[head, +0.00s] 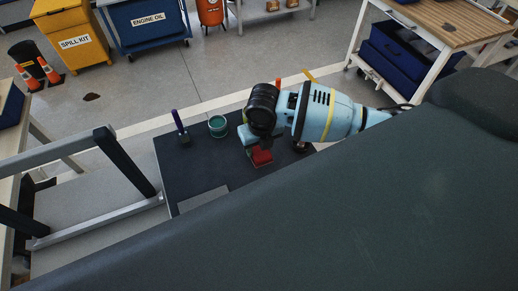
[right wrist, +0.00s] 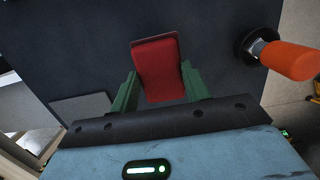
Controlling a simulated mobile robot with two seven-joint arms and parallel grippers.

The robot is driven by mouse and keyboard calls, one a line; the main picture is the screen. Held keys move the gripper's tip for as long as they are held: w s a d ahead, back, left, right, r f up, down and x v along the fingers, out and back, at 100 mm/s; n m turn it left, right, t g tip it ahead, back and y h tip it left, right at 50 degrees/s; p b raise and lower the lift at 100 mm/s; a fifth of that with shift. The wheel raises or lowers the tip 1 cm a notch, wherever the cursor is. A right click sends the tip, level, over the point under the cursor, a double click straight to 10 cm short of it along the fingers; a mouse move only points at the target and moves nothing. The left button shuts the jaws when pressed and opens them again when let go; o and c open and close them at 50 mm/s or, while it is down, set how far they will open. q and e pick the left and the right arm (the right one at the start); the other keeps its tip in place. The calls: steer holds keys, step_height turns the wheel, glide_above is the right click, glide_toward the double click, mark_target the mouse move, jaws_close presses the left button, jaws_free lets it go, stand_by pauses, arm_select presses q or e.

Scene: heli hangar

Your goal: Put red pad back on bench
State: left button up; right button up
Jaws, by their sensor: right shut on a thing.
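A red pad (head: 261,157) shows just below my right gripper (head: 258,150) in the head view, over the dark-topped bench (head: 180,170). In the right wrist view the pad (right wrist: 158,70) sits between the two green fingers of my right gripper (right wrist: 160,82), which is shut on it. The bench top (right wrist: 75,50) lies behind the pad. I cannot tell whether the pad touches the bench or is held above it. My left gripper is not in view.
On the bench stand a teal cup (head: 218,127) and a purple-handled tool (head: 179,124). An orange handle (right wrist: 289,60) stands right of the pad in the wrist view. A large dark surface (head: 350,210) fills the foreground. A grey metal frame (head: 90,215) is at left.

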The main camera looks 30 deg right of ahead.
mark_target(259, 151)
steer(key=shift+w+d+f, duration=0.15)
steer(key=shift+w+d, duration=0.1)
steer(key=shift+w, duration=0.15)
steer(key=shift+f, duration=1.6)
steer(key=shift+f, duration=0.2)
steer(key=o, duration=0.9)
steer(key=shift+o, duration=0.2)
steer(key=shift+r, duration=0.1)
